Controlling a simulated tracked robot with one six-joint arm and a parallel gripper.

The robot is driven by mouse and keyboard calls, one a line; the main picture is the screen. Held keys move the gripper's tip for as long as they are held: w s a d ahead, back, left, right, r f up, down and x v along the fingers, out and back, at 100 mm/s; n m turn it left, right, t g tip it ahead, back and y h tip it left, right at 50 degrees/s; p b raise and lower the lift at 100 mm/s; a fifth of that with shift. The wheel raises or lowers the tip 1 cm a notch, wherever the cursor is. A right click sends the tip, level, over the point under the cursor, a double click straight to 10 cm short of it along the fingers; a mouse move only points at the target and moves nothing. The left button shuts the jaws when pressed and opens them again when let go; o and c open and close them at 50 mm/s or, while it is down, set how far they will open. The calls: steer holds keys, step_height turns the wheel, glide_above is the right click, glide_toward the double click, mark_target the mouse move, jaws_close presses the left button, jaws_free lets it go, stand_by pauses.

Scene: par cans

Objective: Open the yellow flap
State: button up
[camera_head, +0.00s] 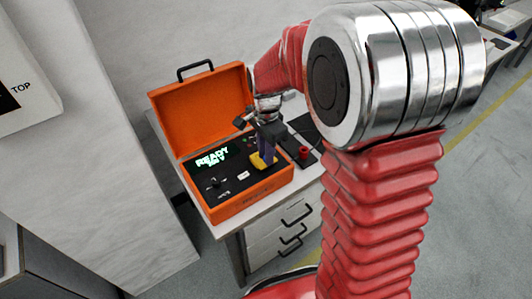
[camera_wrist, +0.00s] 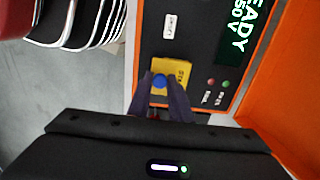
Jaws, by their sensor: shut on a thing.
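The yellow flap (camera_head: 258,162) lies on the black panel of an open orange case. In the wrist view the yellow flap (camera_wrist: 184,72) carries dark lettering and a round blue knob (camera_wrist: 160,80). My gripper (camera_head: 265,151) reaches down onto the flap from above. In the wrist view my gripper (camera_wrist: 163,88) has its dark purple fingers close on both sides of the blue knob, shut on it. The fingers hide part of the flap's near side. The flap looks flat against the panel, though its exact tilt is hard to tell.
The orange case (camera_head: 240,205) stands on a white drawer cabinet (camera_head: 285,232), its lid (camera_head: 205,108) raised at the back. A green READY display (camera_head: 212,157) is left of the flap. A red knob (camera_head: 304,153) is right of the case. A white wall block stands at left.

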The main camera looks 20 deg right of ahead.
jaws_close()
steer(key=shift+w+a+r, duration=0.1)
steer(key=shift+w, duration=0.05)
steer(key=shift+w+a+r+g+h, duration=0.15)
steer(key=shift+w+r+g+h, duration=0.15)
steer(key=shift+g, duration=0.5)
steer(key=shift+w+a+r+g+h, duration=0.1)
steer(key=shift+w+r+g+h, duration=0.2)
steer(key=shift+g, duration=0.5)
steer(key=shift+w+a+r+g+h, duration=0.1)
steer(key=shift+w+g+h, duration=0.2)
steer(key=shift+g, duration=0.35)
steer(key=shift+w+a+r+g+h, duration=0.15)
steer(key=shift+w+g, duration=0.25)
steer(key=shift+g, duration=0.2)
steer(key=shift+w+a+r+g+h, duration=0.15)
steer(key=shift+w+g, duration=0.2)
steer(key=shift+g, duration=0.3)
steer(key=o, duration=0.6)
jaws_free()
steer(key=shift+d, duration=0.1)
